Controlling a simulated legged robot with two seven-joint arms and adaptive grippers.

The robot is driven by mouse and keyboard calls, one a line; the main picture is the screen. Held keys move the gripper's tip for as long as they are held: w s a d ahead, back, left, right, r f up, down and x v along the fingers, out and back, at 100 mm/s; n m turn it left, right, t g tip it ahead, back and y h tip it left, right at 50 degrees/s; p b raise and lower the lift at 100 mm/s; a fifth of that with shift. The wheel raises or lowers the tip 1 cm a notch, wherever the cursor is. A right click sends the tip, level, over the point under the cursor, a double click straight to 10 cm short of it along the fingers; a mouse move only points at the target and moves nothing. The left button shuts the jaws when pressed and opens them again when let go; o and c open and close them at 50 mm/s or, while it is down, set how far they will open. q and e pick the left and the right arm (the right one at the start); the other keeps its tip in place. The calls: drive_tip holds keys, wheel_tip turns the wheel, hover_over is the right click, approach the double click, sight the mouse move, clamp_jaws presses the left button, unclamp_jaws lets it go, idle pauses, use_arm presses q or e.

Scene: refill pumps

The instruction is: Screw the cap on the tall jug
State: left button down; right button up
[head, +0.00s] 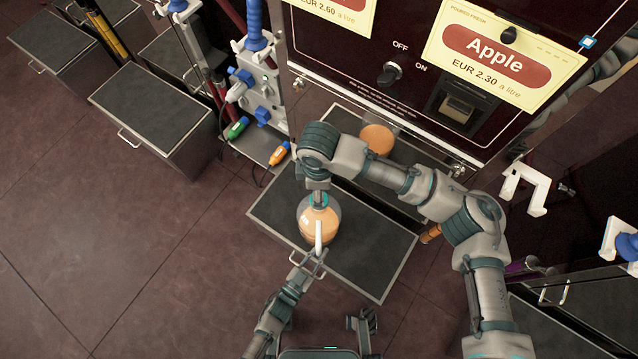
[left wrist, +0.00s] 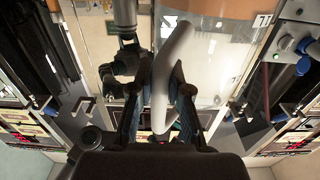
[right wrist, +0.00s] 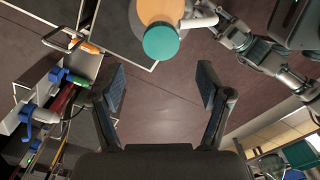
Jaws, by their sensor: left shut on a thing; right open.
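The clear jug (head: 325,222) holds orange juice and stands on the dark step, its white handle toward me. My left gripper (head: 312,262) is shut on the white handle (left wrist: 172,80), which shows between its fingers in the left wrist view. In the right wrist view a round teal cap (right wrist: 160,42) sits over the jug's top; I cannot tell how tightly. My right gripper (right wrist: 162,78) is open, its fingers on either side of the view, with the cap beyond and between them. In the head view my right wrist is above the jug and hides its top.
A second vessel with orange juice (head: 378,138) stands behind, under the Apple dispenser panel (head: 495,52). The dark step (head: 372,255) has bare room to the right of the jug. A fixture with coloured nozzles (head: 262,105) stands at the left.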

drive_tip(key=shift+d+r+n, duration=0.1)
drive_tip(key=shift+r+n, duration=0.3)
drive_tip(key=shift+n, duration=0.7)
drive_tip(key=shift+f, duration=4)
drive_tip(key=c, duration=1.3)
drive_tip(key=o, duration=1.4)
drive_tip(key=shift+c, duration=0.2)
